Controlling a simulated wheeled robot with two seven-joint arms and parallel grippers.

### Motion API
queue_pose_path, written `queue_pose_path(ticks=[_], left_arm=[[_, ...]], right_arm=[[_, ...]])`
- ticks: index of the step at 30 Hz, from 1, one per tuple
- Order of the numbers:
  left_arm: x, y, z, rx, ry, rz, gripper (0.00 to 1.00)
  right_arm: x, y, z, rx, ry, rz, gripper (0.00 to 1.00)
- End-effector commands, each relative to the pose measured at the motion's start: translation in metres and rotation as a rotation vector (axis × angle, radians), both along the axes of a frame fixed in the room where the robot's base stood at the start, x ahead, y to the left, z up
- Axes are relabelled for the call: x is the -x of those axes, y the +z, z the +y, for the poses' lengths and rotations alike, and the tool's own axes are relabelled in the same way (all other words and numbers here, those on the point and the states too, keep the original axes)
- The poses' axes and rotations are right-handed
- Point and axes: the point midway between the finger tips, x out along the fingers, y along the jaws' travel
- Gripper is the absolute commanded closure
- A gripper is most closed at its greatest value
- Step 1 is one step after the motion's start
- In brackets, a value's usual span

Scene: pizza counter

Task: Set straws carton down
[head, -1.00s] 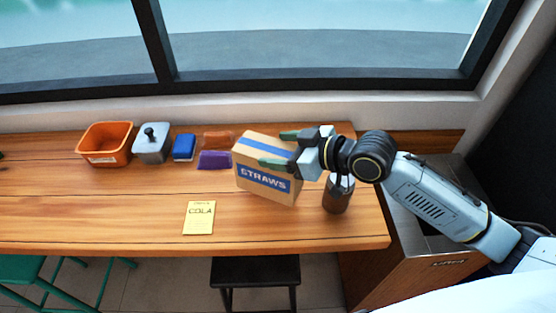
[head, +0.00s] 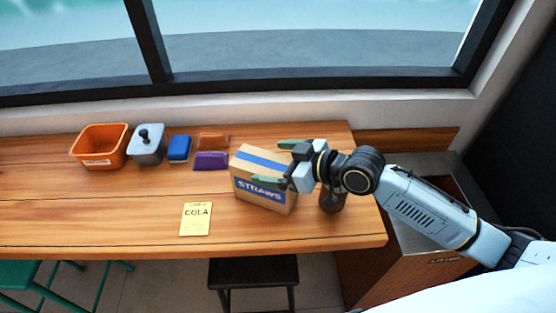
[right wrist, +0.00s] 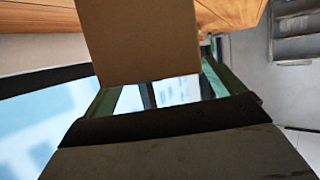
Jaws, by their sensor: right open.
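The straws carton (head: 262,190), a brown box with a blue band and the word STRAWS, stands upright on the wooden counter (head: 130,220) near its right end. My right gripper (head: 279,163) is open at the carton's right side. One green finger lies along the near face and the other along the far side. In the right wrist view the carton (right wrist: 145,40) is a plain brown panel between the spread fingers, with a gap visible below it. The carton's underside is hidden. My left gripper is not in view.
A yellow COLA card (head: 195,219) lies to the left.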

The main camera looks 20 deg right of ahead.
Motion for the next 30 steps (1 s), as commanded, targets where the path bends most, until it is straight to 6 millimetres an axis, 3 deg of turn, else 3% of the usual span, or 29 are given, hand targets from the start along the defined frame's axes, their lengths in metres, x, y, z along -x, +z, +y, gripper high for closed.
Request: queue_pose_path(ticks=[7, 18, 30], left_arm=[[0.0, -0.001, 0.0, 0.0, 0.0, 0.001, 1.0], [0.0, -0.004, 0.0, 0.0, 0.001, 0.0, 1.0], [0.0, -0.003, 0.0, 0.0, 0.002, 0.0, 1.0]], right_arm=[[0.013, 0.006, -0.013, 0.004, -0.001, -0.001, 0.06], [0.064, 0.034, -0.056, 0.006, 0.003, 0.002, 0.06], [0.082, 0.047, -0.073, 0.0, 0.001, 0.0, 0.06]])
